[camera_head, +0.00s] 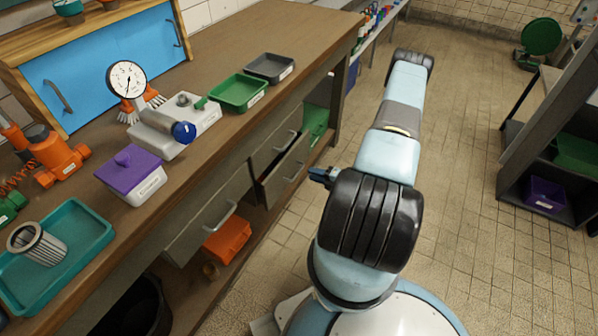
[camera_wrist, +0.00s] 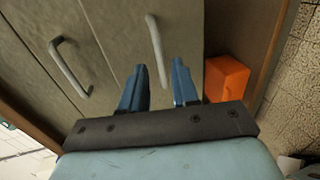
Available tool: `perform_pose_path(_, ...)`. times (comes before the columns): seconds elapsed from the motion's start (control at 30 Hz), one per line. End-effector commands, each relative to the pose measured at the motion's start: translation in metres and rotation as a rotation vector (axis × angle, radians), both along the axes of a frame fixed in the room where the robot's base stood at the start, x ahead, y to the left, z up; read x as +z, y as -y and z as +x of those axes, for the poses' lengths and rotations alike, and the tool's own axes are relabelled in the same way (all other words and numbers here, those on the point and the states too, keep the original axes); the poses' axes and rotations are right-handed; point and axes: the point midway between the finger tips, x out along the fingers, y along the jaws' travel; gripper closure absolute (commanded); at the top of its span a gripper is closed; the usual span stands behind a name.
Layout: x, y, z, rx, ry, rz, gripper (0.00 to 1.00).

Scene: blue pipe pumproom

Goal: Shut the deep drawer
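The bench has two stacked drawers, an upper one (camera_head: 268,153) and a lower one (camera_head: 284,176). The lower one, which looks like the deep drawer, stands partly out, with a dark gap behind its front. In the wrist view, two grey-brown drawer fronts with metal handles show: one front on the left (camera_wrist: 95,45) and one in the middle (camera_wrist: 185,35). My gripper (camera_wrist: 159,84) is open and empty, its blue fingers apart in front of the middle front. Whether the fingertips touch it I cannot tell. In the head view, only the gripper's dark end (camera_head: 321,177) shows beside the lower drawer.
A wider drawer (camera_head: 205,220) sits left under the bench, above an orange bin (camera_head: 228,238). An orange box (camera_wrist: 226,78) also shows in the wrist view. The bench top holds trays, a gauge and a purple-lidded box (camera_head: 130,170). Tiled floor (camera_head: 460,150) is clear toward the right shelf.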

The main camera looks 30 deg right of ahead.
Motion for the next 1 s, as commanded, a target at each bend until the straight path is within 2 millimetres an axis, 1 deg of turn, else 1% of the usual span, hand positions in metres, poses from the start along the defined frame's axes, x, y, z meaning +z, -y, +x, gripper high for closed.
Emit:
perform_pose_path(0.03,-0.002,-0.006,0.008,0.003,0.001,0.0,0.7)
perform_pose_path(0.2,-0.007,-0.021,0.032,0.002,0.003,0.0,0.7)
perform_pose_path(0.43,-0.014,-0.036,0.054,0.0,0.001,0.0,0.7)
perform_pose_path(0.6,-0.015,-0.041,0.061,-0.001,0.001,0.0,0.7)
perform_pose_path(0.87,-0.015,-0.041,0.062,-0.001,0.001,0.0,0.7)
perform_pose_path(0.9,-0.015,-0.041,0.062,-0.001,0.001,0.0,0.71)
perform_pose_path(1.0,-0.015,-0.04,0.062,-0.002,0.002,-0.001,0.81)
